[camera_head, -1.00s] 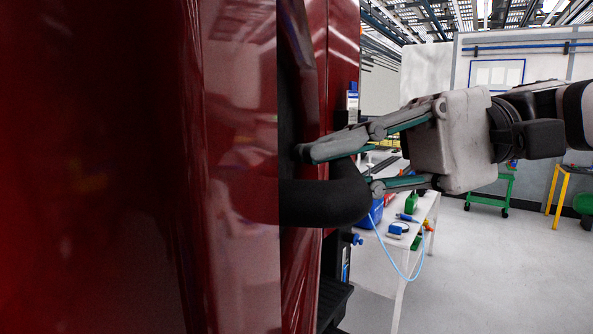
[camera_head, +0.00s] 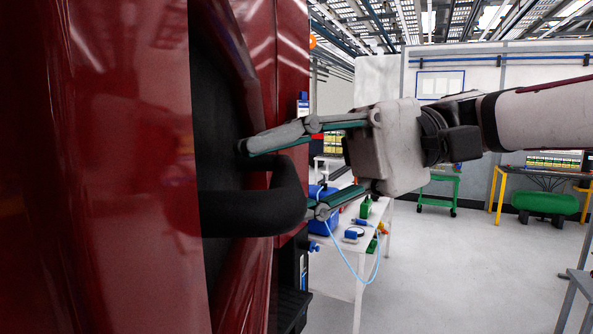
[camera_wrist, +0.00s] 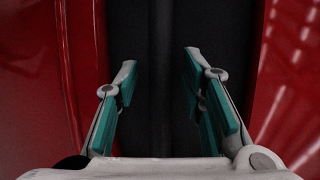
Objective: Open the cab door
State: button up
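The red cab door (camera_head: 135,130) fills the left of the head view, with a dark recess (camera_head: 212,120) at its edge. A thick black handle (camera_head: 255,208) sticks out from the recess. My gripper (camera_head: 275,180) reaches in from the right, with one finger above the handle's bar and the other at its outer end, low. In the wrist view my gripper (camera_wrist: 160,82) is open, and a dark vertical bar of the handle (camera_wrist: 162,85) runs between the fingers with gaps on both sides. Contact cannot be told.
More red cab body (camera_head: 288,60) stands behind the recess, with a black step (camera_head: 292,305) below. A white table (camera_head: 345,245) with small tools and a blue cable stands beyond. A green cart (camera_head: 437,190) is farther back.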

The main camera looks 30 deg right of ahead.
jog(key=s+d+r, duration=0.1)
jog(key=d, duration=1)
jog(key=shift+s+d+r, duration=0.15)
jog(key=shift+d+r, duration=0.25)
jog(key=shift+c, duration=0.5)
